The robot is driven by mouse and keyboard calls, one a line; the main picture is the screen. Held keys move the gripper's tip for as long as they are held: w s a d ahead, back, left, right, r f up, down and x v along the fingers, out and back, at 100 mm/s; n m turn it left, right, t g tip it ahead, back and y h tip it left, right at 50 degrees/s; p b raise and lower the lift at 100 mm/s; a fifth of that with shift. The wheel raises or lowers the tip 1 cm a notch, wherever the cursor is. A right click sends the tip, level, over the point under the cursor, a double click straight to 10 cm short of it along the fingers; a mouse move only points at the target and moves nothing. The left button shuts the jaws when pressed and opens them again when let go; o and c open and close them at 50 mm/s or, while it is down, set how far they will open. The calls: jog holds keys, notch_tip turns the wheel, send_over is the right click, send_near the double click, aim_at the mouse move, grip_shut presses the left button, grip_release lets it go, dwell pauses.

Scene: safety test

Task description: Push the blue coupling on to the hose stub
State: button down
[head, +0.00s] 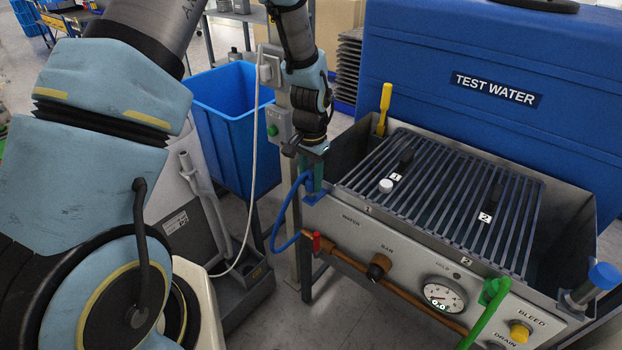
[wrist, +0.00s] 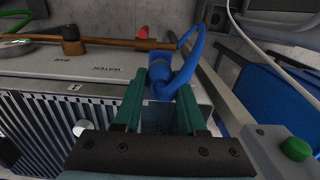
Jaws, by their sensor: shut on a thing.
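My gripper (head: 314,183) points down at the near left corner of the metal test tank, its green fingers shut on the blue coupling. In the wrist view, the coupling (wrist: 159,82) shows between and just beyond the fingertips (wrist: 167,92). A blue hose (wrist: 190,66) loops beside it, and the head view shows this hose (head: 273,232) hanging down and back towards the copper pipe. The fingers partly hide the coupling, and I cannot tell what its lower end touches. I cannot surely pick out the hose stub.
The tank's slatted grid (head: 455,205) carries black handles and a white knob (head: 386,186). A gauge (head: 444,295), green handle (head: 492,292) and copper pipe (head: 350,260) line its front. A blue-capped post (head: 604,276) stands right. A blue bin (head: 232,120) and white cable (head: 254,165) are left.

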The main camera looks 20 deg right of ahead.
aim_at(311, 178)
jog(key=shift+f+b, duration=0.35)
jog(key=shift+f, duration=0.25)
dwell(0.6)
jog(key=shift+c, duration=2)
grip_release()
jog(key=shift+r, duration=0.1)
notch_tip(311, 178, up, 11)
jog(key=shift+f+b, duration=0.15)
jog(key=shift+b, duration=1.1)
jog(key=s+a+r+n, duration=0.2)
jog(key=a+n, duration=0.3)
jog(key=a, duration=1)
jog(key=s+a+r+n+t, duration=0.1)
jog(key=a+n, duration=0.5)
jog(key=a, duration=0.9)
jog(key=shift+s+r+t, duration=0.3)
jog(key=shift+s+r, duration=0.15)
jog(key=shift+r, duration=0.2)
